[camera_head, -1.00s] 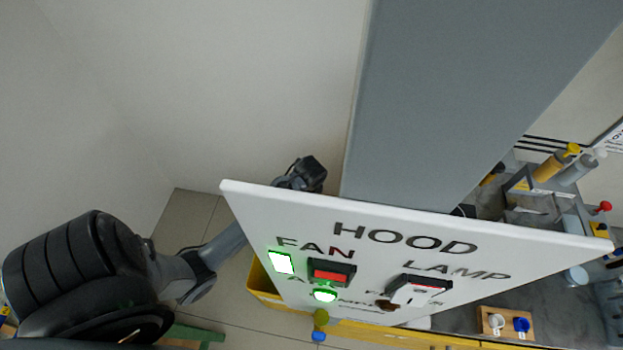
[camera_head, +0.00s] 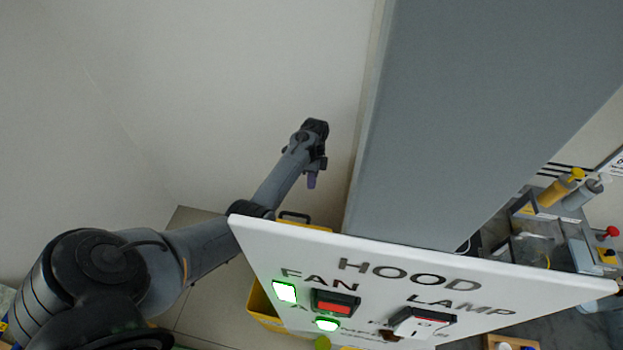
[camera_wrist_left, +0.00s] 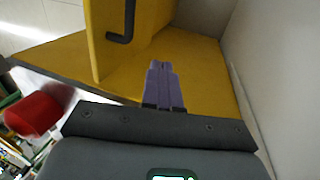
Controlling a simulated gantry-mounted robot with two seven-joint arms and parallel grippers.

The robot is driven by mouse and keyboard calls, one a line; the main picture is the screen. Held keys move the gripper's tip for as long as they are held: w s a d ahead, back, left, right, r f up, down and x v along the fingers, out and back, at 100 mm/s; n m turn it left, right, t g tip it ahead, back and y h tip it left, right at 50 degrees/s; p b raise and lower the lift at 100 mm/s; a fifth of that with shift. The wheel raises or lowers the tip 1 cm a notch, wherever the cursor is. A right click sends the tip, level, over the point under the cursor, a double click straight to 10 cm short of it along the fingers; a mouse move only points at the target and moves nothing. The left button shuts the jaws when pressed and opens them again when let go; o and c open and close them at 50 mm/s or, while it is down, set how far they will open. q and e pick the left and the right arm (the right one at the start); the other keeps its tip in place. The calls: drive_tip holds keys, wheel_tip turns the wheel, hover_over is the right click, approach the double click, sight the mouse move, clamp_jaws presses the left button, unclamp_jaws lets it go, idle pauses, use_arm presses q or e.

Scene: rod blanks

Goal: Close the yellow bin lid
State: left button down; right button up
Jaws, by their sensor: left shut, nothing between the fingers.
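The yellow bin (camera_head: 262,306) stands low on the floor, mostly hidden behind the white hood panel. The yellow lid, with its black handle (camera_head: 295,216), shows just above the panel's top edge and stands raised. In the left wrist view the lid (camera_wrist_left: 150,22) is an upright yellow board with the dark handle (camera_wrist_left: 124,30) on it. My left gripper (camera_head: 311,182) is above and right of the handle, its purple fingers pointing down. In the wrist view its fingers (camera_wrist_left: 163,68) are shut and empty, in front of yellow surfaces; whether they touch cannot be told. My right gripper is out of view.
The white hood panel (camera_head: 395,290) with lit switches crosses in front of my left arm. A grey column (camera_head: 450,120) rises to the right of the gripper. A pale wall (camera_wrist_left: 275,70) is close on the right in the wrist view. A bench with bottles is far right.

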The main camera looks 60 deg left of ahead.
use_arm(q)
drive_tip(key=s+d+f, duration=0.4)
drive_tip(key=f, duration=0.3)
drive_tip(key=shift+f, duration=0.1)
drive_tip(key=shift+p, duration=0.4)
